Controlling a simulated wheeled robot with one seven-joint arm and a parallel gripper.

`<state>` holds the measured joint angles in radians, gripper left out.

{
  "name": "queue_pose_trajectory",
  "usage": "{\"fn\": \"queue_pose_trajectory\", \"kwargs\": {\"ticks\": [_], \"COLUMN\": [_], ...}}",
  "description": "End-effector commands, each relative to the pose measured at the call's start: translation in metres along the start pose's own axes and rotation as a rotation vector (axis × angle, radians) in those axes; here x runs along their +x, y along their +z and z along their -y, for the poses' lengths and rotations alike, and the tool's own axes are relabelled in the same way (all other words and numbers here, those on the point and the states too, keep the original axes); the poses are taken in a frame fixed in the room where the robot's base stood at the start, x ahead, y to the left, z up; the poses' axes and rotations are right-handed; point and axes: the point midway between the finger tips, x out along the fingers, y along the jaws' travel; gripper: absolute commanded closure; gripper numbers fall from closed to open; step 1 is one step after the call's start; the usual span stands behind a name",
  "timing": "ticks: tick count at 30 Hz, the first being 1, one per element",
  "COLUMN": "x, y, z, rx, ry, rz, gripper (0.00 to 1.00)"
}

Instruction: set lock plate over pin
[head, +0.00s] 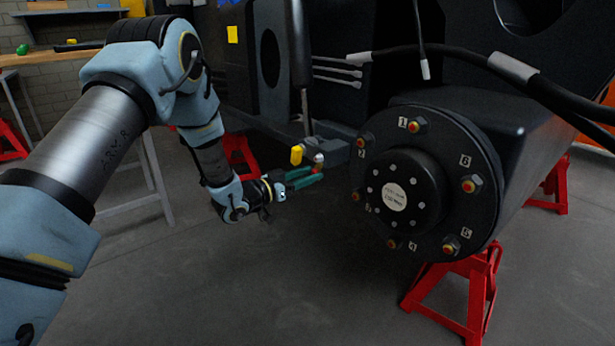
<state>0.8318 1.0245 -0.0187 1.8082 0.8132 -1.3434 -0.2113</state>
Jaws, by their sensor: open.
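My gripper (314,176), with green fingers, is open beside the grey bracket (338,152) at the lower end of a dark upright rod (305,112). A small yellow piece (297,155) and a small part with a pale top and red below (319,160) show just above the fingers. I cannot tell which of these is the lock plate or the pin. Nothing is clearly held between the fingers. Whether the fingers touch the bracket parts cannot be told from here.
A large black hub (408,190) with numbered bolts stands to the right, on a red stand (455,300). Black hoses (440,52) cross above it. A workbench (55,57) is at the back left. The floor (270,290) below my gripper is clear.

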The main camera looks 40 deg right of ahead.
Motion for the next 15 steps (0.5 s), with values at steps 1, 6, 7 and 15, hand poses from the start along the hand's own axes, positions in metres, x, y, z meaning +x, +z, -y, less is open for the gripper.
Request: {"fn": "queue_pose_trajectory", "kwargs": {"ticks": [1,6,7,15], "x": [-0.0001,-0.0003,-0.0003,-0.0004], "y": [-0.0001,0.0,0.0,0.0001], "z": [0.0,0.0,-0.0001,0.0], "rx": [0.0,0.0,0.0,0.0], "ry": [0.0,0.0,0.0,0.0], "rz": [0.0,0.0,0.0,0.0], "gripper": [0.53,0.68,0.72,1.0]}}
